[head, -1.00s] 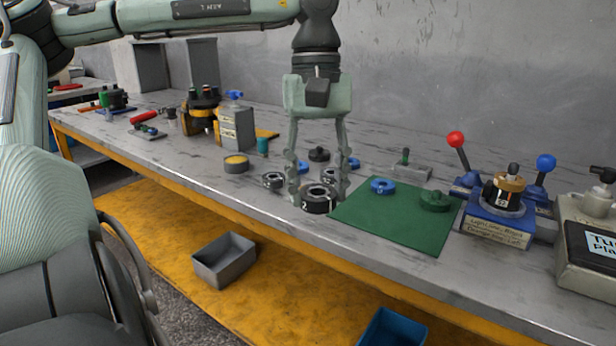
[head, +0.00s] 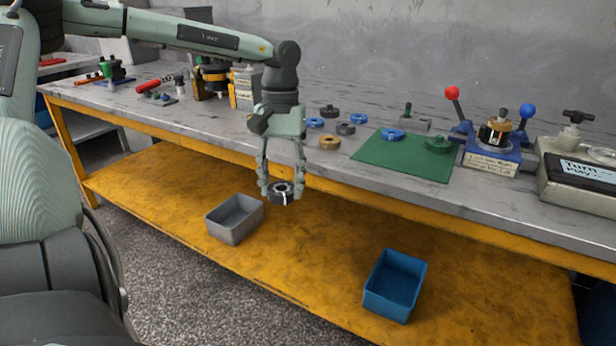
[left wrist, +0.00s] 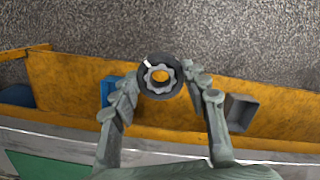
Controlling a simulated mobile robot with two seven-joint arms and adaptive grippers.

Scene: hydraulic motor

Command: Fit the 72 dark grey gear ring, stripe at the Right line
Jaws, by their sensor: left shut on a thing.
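A dark grey gear ring (head: 280,200) with a white stripe is held between the fingertips of my left gripper (head: 283,189), in front of the bench edge and above the lower shelf. In the left wrist view the ring (left wrist: 160,95) shows a lobed inner opening and a white stripe at its upper left. The left gripper (left wrist: 160,80) is shut on it. Its number is not readable. The blue fixture (head: 490,150) with a red-knobbed and a blue-knobbed lever stands at the right of the bench. Its label is too small to read surely. My right gripper is not in view.
A green mat (head: 400,165) carries a blue ring (head: 392,134) and a green ring (head: 438,144). Several other rings, including a tan one (head: 329,142), lie left of it. A grey bin (head: 234,236) and a blue bin (head: 372,298) are on the yellow shelf (head: 300,255).

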